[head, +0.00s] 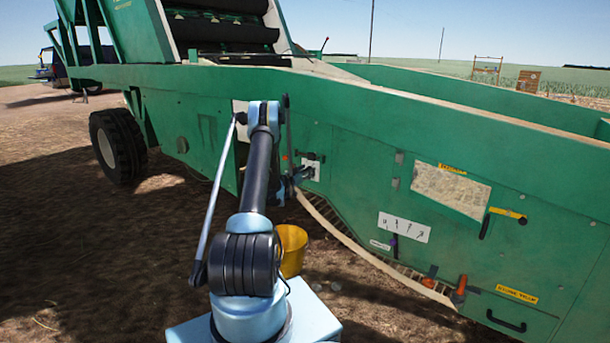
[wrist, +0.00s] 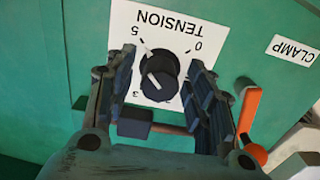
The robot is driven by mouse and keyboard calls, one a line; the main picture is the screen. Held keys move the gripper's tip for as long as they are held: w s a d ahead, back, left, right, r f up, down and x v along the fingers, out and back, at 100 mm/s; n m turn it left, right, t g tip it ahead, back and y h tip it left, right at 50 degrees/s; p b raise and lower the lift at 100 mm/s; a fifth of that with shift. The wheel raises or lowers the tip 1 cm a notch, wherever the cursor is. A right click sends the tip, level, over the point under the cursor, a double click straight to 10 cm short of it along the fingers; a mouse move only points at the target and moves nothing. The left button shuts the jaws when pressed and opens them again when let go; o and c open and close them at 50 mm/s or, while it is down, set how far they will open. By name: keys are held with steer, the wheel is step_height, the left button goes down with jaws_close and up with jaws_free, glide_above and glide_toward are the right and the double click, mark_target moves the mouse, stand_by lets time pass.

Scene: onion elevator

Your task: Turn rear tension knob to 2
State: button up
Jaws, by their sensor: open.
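The tension knob (wrist: 160,76) is black and round, on a white plate (wrist: 178,27) that reads TENSION upside down in the wrist view. The numbers 5, 0 and 3 show around it; others are hidden or too small. A white mark lies on the knob's left part; its exact reading I cannot tell. My gripper (wrist: 161,62) is open, with one finger on each side of the knob and a visible gap to it. In the head view my gripper (head: 300,173) is at the small white plate (head: 313,160) on the green machine's side, and hides part of it.
An orange lever (wrist: 249,118) and a CLAMP label (wrist: 296,50) are close to the right finger. In the head view a yellow bucket (head: 291,250) stands below my arm. The green machine (head: 370,135) fills the right side, with a lever panel (head: 403,227) on it.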

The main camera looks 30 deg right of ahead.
steer(key=shift+c, duration=0.3)
steer(key=c, duration=1)
